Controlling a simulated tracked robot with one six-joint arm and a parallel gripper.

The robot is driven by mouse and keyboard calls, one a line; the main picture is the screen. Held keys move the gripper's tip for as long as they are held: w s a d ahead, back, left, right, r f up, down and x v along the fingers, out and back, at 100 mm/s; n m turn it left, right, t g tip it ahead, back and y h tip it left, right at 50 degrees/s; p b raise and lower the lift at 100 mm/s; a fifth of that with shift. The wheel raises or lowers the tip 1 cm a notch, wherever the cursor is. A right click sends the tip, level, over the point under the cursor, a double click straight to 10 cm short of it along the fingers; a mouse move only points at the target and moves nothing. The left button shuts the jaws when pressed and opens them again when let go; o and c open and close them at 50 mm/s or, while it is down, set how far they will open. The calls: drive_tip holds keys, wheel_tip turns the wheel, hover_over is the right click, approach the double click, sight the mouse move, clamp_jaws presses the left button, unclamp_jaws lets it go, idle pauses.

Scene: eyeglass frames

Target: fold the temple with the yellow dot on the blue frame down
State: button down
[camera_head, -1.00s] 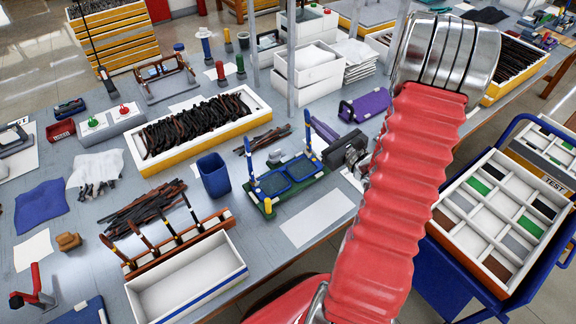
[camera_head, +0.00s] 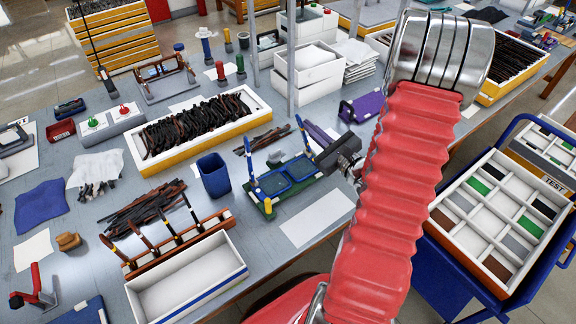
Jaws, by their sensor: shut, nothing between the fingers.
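The blue eyeglass frame (camera_head: 287,175) sits on a green fixture (camera_head: 295,192), lenses lying low. Its two temples stand up, the left one (camera_head: 250,157) and the right one (camera_head: 303,135). I cannot make out a yellow dot on either temple at this size. A yellow knob (camera_head: 268,205) stands at the fixture's front left corner. My gripper (camera_head: 324,160) is shut and empty, just to the right of the right temple, at the fixture's right end. Whether its tips touch the temple or the frame, I cannot tell. My red arm hides the area to the right.
A dark blue cup (camera_head: 213,175) stands left of the fixture. A rack with upright dark temples (camera_head: 180,240) and a white tray (camera_head: 188,285) are at the front left. A white sheet (camera_head: 317,217) lies flat in front.

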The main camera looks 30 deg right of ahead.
drive_tip(key=shift+a+f+n, duration=0.2)
drive_tip(key=shift+a+n, duration=0.6)
drive_tip(key=shift+a, duration=0.3)
drive_tip(key=shift+a+f+n, duration=0.2)
drive_tip(key=shift+a+n, duration=0.25)
drive_tip(key=shift+n, duration=0.05)
drive_tip(key=shift+a+f+n, duration=0.15)
drive_tip(key=shift+a+n, duration=0.3)
drive_tip(key=shift+n, duration=0.05)
drive_tip(key=shift+s+a+f+n, duration=0.1)
drive_tip(key=shift+a+f+n, duration=0.2)
drive_tip(key=shift+a+n, duration=0.2)
drive_tip(key=shift+a+f+n, duration=0.25)
drive_tip(key=shift+a+n, duration=0.15)
drive_tip(key=shift+a, duration=0.05)
